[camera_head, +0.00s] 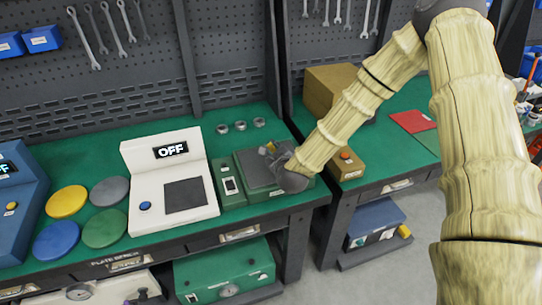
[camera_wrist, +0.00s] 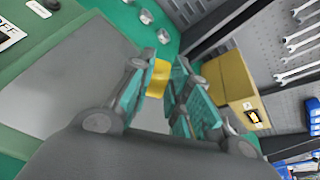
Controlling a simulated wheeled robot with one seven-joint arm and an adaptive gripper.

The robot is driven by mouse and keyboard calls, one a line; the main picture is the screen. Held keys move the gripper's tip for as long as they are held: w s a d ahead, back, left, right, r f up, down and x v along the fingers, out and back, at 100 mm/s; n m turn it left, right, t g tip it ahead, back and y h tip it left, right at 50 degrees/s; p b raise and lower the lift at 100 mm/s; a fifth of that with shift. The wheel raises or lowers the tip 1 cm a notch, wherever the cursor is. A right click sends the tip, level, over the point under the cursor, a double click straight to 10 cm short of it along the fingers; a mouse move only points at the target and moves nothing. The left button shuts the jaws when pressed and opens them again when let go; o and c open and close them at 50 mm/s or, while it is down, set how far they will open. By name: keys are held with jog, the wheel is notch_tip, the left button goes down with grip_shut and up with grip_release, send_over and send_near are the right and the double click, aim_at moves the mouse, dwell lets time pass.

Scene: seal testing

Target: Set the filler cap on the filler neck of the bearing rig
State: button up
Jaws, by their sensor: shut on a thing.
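My gripper (camera_head: 271,152) is low over the green rig with a grey top (camera_head: 252,163), which looks like the bearing rig. In the wrist view its two teal-padded fingers (camera_wrist: 158,85) are closed on a small yellow piece (camera_wrist: 160,66), apparently the filler cap. A little yellow also shows at the fingertips in the head view (camera_head: 269,147). The rig's grey top (camera_wrist: 75,55) and green edge (camera_wrist: 22,128) fill the left of the wrist view. I cannot make out the filler neck; my gripper and arm cover part of the rig.
A white instrument reading OFF (camera_head: 165,185) stands left of the rig. Several coloured discs (camera_head: 68,201) lie further left.

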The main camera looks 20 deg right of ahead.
jog(key=shift+a+f+p, duration=0.1)
jog(key=shift+f+p, duration=0.6)
jog(key=shift+f, duration=0.85)
jog(key=shift+f, duration=0.1)
jog(key=shift+f, duration=0.1)
jog(key=o, duration=0.9)
jog(key=shift+c, duration=0.2)
